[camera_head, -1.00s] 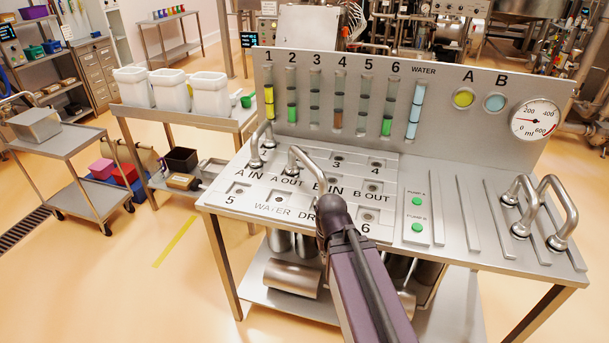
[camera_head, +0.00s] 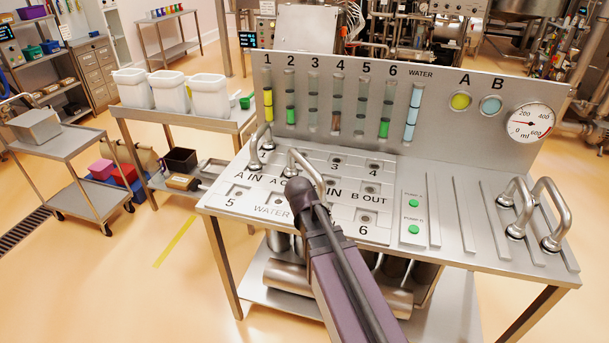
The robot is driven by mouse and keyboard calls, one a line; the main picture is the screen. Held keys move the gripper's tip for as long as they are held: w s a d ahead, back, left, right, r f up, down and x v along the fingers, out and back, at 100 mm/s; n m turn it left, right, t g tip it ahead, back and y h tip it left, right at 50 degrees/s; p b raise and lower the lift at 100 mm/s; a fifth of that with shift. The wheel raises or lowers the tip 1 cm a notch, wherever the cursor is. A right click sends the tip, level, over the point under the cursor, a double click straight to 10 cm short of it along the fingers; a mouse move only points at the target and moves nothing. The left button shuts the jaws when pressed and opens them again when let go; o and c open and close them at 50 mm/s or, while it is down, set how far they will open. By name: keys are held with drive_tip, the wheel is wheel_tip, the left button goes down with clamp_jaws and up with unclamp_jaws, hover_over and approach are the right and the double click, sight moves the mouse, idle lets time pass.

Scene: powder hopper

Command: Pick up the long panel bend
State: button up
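A steel bend (camera_head: 308,165) arches over the panel deck (camera_head: 340,190) from A OUT toward B IN; my gripper hides its right end. A second bend (camera_head: 256,146) stands to its left, near A IN. Two more bends, a nearer one (camera_head: 559,204) and one left of it (camera_head: 509,192), stand at the deck's right end. I cannot tell for sure which is the long panel bend. My gripper (camera_head: 299,190) is a dark shape at the end of my purple arm, over the deck's middle by the A OUT bend. Its fingers cannot be made out, nor whether it touches the bend.
The upright back panel (camera_head: 440,125) carries numbered tubes and a round gauge (camera_head: 535,122). Narrow metal strips (camera_head: 462,219) and a plate with green buttons (camera_head: 414,230) lie right of the deck labels. A side table at left holds white bins (camera_head: 209,96).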

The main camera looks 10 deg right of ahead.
drive_tip(key=w+a+r+n+t+h+p, duration=0.25)
drive_tip(key=w+r, duration=0.35)
drive_tip(key=w, duration=0.4)
drive_tip(key=n+t+h, duration=0.2)
drive_tip(key=t, duration=0.2)
approach(303, 163)
drive_tip(key=shift+s+a+r+g+p, duration=0.25)
drive_tip(key=shift+s+a+r+p, duration=0.15)
drive_tip(key=shift+s+a+r, duration=0.25)
drive_tip(key=shift+r, duration=0.15)
drive_tip(key=shift+d, duration=0.15)
drive_tip(key=b+x, duration=0.2)
drive_tip(key=x, duration=0.1)
drive_tip(key=b+x, duration=0.2)
drive_tip(key=x, duration=0.2)
drive_tip(key=shift+w+f, duration=0.1)
drive_tip(key=shift+f, duration=0.15)
drive_tip(key=shift+w+d+f, duration=0.25)
drive_tip(key=shift+w+d, duration=0.1)
drive_tip(key=shift+w, duration=0.05)
